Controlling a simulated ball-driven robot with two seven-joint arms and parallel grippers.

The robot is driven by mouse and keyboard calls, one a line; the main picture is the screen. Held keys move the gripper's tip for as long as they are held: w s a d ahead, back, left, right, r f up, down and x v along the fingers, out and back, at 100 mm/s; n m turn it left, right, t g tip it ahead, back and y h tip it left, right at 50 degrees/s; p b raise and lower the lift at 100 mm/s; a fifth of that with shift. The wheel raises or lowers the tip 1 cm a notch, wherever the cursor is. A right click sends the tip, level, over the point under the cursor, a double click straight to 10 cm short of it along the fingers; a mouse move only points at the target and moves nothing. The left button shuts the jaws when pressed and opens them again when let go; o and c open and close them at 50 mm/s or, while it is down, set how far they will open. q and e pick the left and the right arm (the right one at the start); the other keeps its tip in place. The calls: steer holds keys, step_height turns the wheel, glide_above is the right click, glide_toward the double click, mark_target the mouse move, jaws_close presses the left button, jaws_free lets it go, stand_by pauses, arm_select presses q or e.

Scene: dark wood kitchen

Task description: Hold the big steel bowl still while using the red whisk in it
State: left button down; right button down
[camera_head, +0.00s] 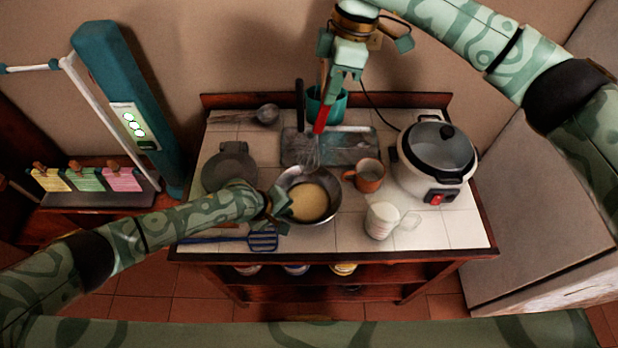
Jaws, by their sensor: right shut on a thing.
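The big steel bowl (325,213) stands upright on the tiled top, with pale yellow contents inside. My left gripper (282,209) is at the bowl's left rim. Its fingers look spread, and I cannot tell whether they touch the rim. The red whisk (321,120) hangs nearly upright, with its wire end down over the back rim of the bowl. I cannot tell whether the wires reach inside. My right gripper (343,76) is above and behind the bowl, shut on the whisk near the top of its handle.
A rice cooker (437,175) stands right of the bowl, past a brown mug (368,176). A white cup (384,220) stands front right. A metal tray (352,147) and a teal pot (336,103) are behind. A dark round press (231,171) and a blue spatula (262,241) lie left.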

arm_select(q)
steer(key=c, duration=1.6)
jaws_free()
steer(key=v, duration=1.2)
